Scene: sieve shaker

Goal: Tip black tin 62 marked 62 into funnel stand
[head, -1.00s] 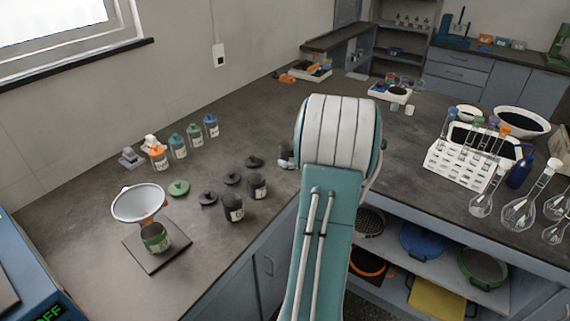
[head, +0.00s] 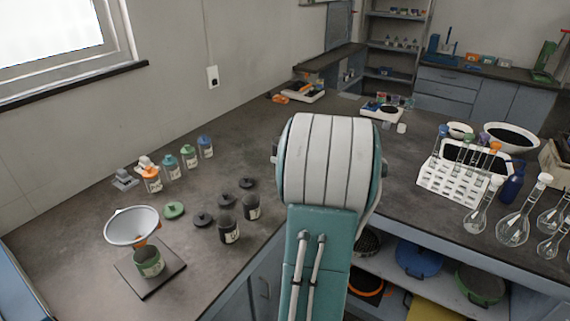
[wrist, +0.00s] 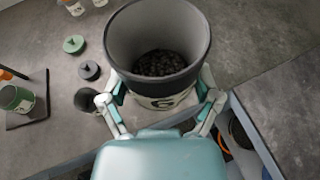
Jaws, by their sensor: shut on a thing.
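In the wrist view my gripper (wrist: 160,101) is shut around the sides of an open dark tin (wrist: 190,77). The tin is near upright, with dark grains low inside and a pale label mostly turned away, so its number cannot be read. The head view does not show my gripper or this tin; my arm blocks the way. The funnel stand (head: 133,227) is at the left in the head view: a white funnel over a green-banded jar (head: 149,264) on a dark plate. The jar also shows at the wrist view's left edge (wrist: 16,99), away from the held tin.
Two open black tins (head: 228,229) (head: 251,207) stand right of the funnel stand, with dark lids (head: 203,219) and a green lid (head: 175,210) behind. Several capped jars (head: 188,156) stand further back. A tube rack (head: 455,181) and flasks are at right.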

